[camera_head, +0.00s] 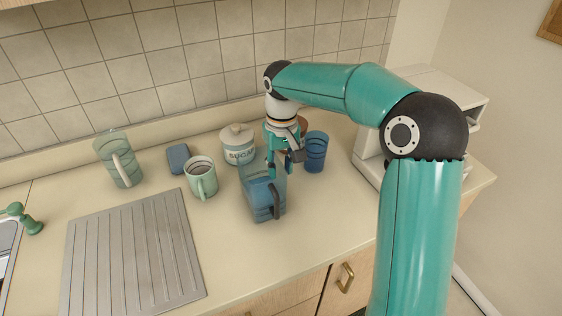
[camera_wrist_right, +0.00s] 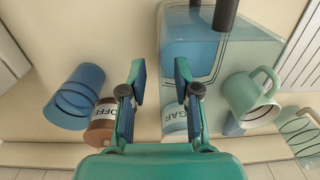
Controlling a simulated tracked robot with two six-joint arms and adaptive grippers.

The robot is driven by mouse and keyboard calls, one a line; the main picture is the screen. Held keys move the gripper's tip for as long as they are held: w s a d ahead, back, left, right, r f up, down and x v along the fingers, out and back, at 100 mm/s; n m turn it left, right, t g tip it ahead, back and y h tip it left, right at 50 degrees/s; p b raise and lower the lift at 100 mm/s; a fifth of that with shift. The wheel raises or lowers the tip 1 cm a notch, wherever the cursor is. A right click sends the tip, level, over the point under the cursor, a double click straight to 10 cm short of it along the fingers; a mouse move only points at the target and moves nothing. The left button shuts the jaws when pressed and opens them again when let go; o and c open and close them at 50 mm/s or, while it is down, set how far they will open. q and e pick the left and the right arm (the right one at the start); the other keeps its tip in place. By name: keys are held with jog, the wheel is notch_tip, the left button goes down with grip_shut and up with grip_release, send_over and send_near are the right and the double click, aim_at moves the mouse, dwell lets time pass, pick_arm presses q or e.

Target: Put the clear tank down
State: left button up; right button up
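The clear tank (camera_head: 262,192) is a see-through box with blue inside and a dark handle. It looks upright on the counter in the head view, though I cannot be sure its base touches. In the right wrist view the tank (camera_wrist_right: 192,45) fills the upper middle, its handle at the top edge. My right gripper (camera_head: 280,168) is at the tank's upper right side in the head view. In the wrist view the right gripper (camera_wrist_right: 160,78) has its fingers apart, with the tank's edge showing between them and a gap visible. My left gripper is not in view.
Near the tank stand a mint mug (camera_head: 201,182), sugar jar (camera_head: 238,146), blue cup (camera_head: 315,153) and coffee jar (camera_wrist_right: 103,122). A blue block (camera_head: 178,158) and green pitcher (camera_head: 118,160) are farther left. A ridged draining board (camera_head: 130,250) lies front left. The counter's front middle is clear.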

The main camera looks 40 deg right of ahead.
notch_tip(320, 180, up, 12)
jog(key=p, duration=0.1)
jog(key=shift+r, duration=0.2)
jog(key=shift+d, duration=0.15)
dwell(0.5)
